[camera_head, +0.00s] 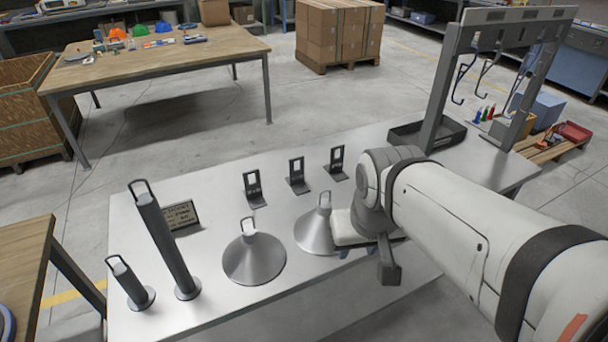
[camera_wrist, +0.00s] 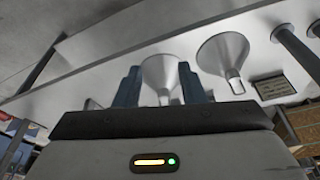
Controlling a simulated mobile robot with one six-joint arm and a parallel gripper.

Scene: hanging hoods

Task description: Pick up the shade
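Two grey metal cone shades stand wide end down on the metal table (camera_head: 215,312). The left shade (camera_head: 254,260) is clear of my gripper; it also shows in the wrist view (camera_wrist: 223,52). The right shade (camera_head: 314,234) has a small loop on top. My gripper (camera_head: 356,251) is just right of this shade and partly hides it in the head view. In the wrist view, my gripper (camera_wrist: 160,75) is open, and the right shade (camera_wrist: 161,72) appears between its two fingers. I cannot tell whether the fingers touch it.
A tall cylinder (camera_head: 168,245) and a short one (camera_head: 130,284) stand at the table's left, near a dark sign (camera_head: 181,217). Several black brackets (camera_head: 297,176) stand behind the shades. A hook rack (camera_head: 446,85) and black tray (camera_head: 428,134) are at the right.

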